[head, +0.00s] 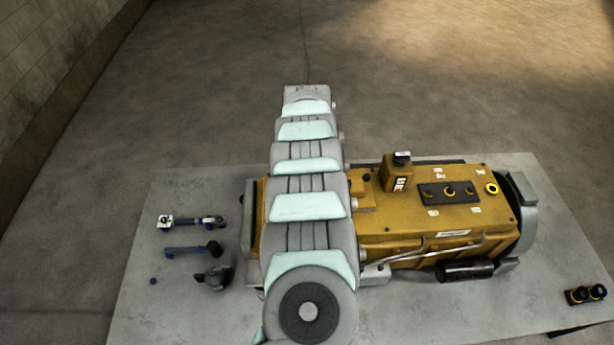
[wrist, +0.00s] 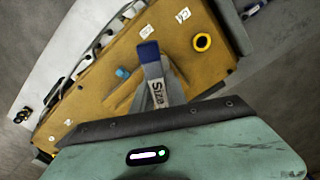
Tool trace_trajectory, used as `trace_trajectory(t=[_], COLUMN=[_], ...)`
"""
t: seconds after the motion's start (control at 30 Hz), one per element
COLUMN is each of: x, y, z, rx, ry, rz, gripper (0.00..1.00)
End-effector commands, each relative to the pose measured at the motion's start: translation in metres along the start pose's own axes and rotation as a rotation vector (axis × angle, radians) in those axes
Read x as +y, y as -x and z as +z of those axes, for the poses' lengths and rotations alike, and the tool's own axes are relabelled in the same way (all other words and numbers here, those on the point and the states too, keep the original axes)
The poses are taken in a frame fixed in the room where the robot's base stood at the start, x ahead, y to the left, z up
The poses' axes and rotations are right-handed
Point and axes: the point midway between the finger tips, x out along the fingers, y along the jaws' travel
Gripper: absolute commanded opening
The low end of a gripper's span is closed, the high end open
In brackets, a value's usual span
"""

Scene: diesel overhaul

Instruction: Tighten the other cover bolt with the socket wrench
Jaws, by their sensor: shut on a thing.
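In the wrist view my gripper (wrist: 165,108) is shut on a tool with a grey, lettered shank and a blue end, apparently the socket wrench (wrist: 150,60). The wrench extends over the yellow engine top and a raised cover block (wrist: 118,100). A light-blue bolt head (wrist: 122,72) shows on the cover, just left of the wrench's blue end. The far end of the wrench is hidden by my gripper, so I cannot tell whether it sits on a bolt. In the head view my arm hides the gripper, wrench and cover.
Two hand tools (head: 190,221) (head: 190,250), a dark can (head: 216,277) and a blue cap (head: 153,281) lie left. A black socket block (head: 584,294) is at right.

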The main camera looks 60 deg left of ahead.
Motion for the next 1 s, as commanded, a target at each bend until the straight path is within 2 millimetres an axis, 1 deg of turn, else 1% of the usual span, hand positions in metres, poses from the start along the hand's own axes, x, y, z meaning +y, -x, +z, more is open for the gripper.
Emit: trace_trajectory(t=[0.2, 1.0], x=[0.0012, 0.0050], y=[-0.0014, -0.0024], z=[-0.0015, -0.0009], rx=[0.005, 0.002], ry=[0.217, 0.980], rz=[-0.004, -0.010], gripper=[0.00, 0.00])
